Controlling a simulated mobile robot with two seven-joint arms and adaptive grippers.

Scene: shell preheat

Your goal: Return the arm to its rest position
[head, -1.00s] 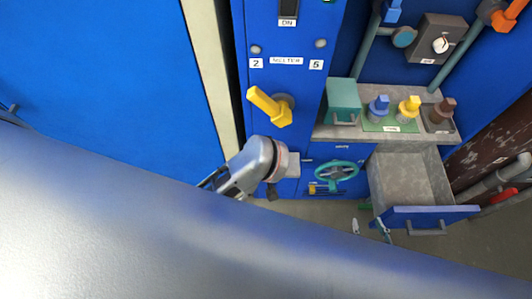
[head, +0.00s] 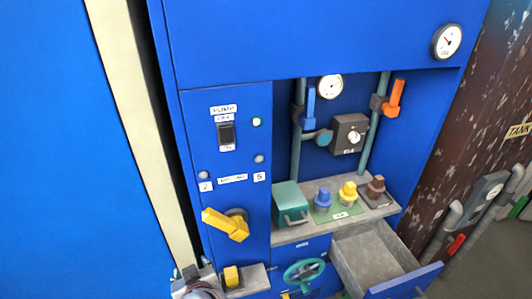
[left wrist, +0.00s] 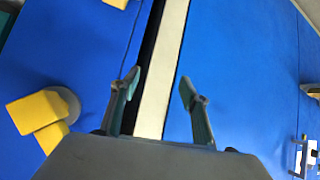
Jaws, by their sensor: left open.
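My left gripper (left wrist: 159,90) is open and empty in the left wrist view. Its two fingers stand apart in front of a blue surface and a pale vertical strip (left wrist: 164,70). In the head view only a grey rounded piece of my arm shows at the bottom left edge, beside the small ledge; the fingers cannot be made out there. A yellow lever (head: 226,224) is on the blue cabinet panel (head: 190,130) in the head view, and it also shows at the left of the left wrist view (left wrist: 38,112), apart from the fingers. My right gripper is not in view.
A grey shelf (head: 292,235) holds a teal box (head: 289,203) and blue, yellow and brown knobbed pieces. An open drawer (head: 402,282) juts out below right. A teal handwheel (head: 303,272) and a yellow block (head: 231,277) on a ledge are low down.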

